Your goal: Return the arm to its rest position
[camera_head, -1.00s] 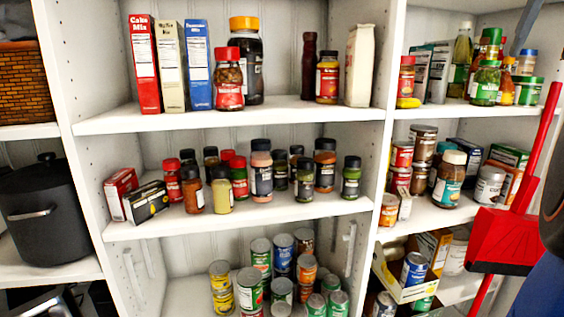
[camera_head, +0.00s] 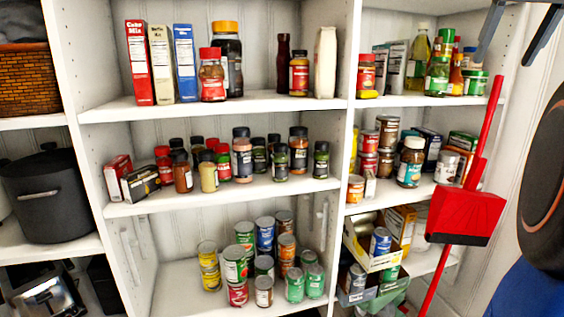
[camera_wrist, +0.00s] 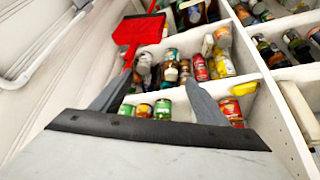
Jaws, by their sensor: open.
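My gripper (camera_wrist: 158,82) shows in the wrist view as two dark grey fingers spread wide, with nothing between them. In the head view my gripper (camera_head: 503,57) shows at the top right edge, its two fingers pointing down. It is open and empty, high up near the right-hand shelves. The rest of the arm is mostly out of the head view.
A red broom and dustpan (camera_head: 466,213) stands at the right, before the shelf side. White shelves (camera_head: 235,104) hold boxes, jars and cans. Green-capped jars (camera_head: 437,78) and a red-capped bottle (camera_head: 367,76) stand on the top right shelf. A dark round object (camera_head: 548,170) is at the right edge.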

